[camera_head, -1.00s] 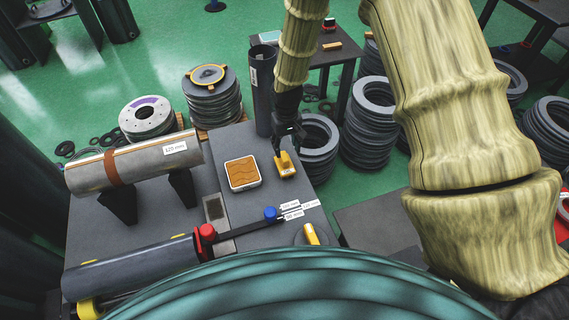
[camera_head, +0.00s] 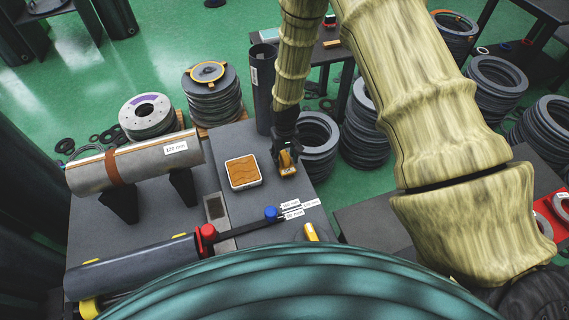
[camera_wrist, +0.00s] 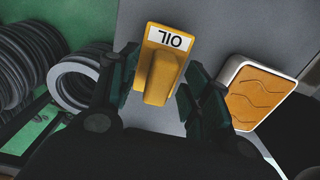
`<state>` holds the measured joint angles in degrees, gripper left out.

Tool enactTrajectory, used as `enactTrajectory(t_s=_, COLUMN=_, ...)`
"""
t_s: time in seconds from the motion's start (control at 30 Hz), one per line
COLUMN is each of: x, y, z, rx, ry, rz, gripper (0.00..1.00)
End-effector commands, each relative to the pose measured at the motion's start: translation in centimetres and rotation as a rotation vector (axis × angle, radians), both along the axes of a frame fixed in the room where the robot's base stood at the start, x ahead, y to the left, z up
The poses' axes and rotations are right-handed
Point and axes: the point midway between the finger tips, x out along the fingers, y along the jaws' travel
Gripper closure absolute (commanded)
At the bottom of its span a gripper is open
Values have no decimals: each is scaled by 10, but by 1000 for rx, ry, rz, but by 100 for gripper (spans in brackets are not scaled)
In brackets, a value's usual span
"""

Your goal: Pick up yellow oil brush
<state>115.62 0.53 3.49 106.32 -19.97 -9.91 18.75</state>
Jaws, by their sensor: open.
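The yellow oil brush (camera_head: 287,170) lies on the dark grey table near its right edge. In the wrist view the brush (camera_wrist: 158,68) shows a white "OIL" label and a raised yellow handle. My gripper (camera_head: 285,152) is just above the brush, pointing down, and partly covers it in the head view. In the wrist view my gripper (camera_wrist: 155,88) is open, with one dark finger on each side of the brush's lower part. I cannot tell whether the fingers touch it.
A white tray (camera_head: 230,178) with an orange-brown inside sits left of the brush. A dark upright tube (camera_head: 262,92) stands behind my gripper. A cylinder labelled 125 mm (camera_head: 140,165) rests on stands at left. Stacked rings (camera_head: 317,140) stand beyond the table's right edge.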

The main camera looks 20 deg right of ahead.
Motion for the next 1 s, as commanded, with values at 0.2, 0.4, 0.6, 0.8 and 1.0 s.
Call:
enactTrajectory(t_s=0.2, x=0, y=0, z=0, rx=0, ry=0, rz=0, gripper=74)
enactTrajectory(t_s=0.4, x=0, y=0, z=0, rx=0, ry=0, rz=0, gripper=100)
enactTrajectory(t_s=0.6, x=0, y=0, z=0, rx=0, ry=0, rz=0, gripper=100)
enactTrajectory(t_s=0.8, x=0, y=0, z=9, rx=0, ry=-1, rz=-1, gripper=100)
enactTrajectory(t_s=1.0, x=1, y=0, z=35, rx=0, ry=-3, rz=-1, gripper=100)
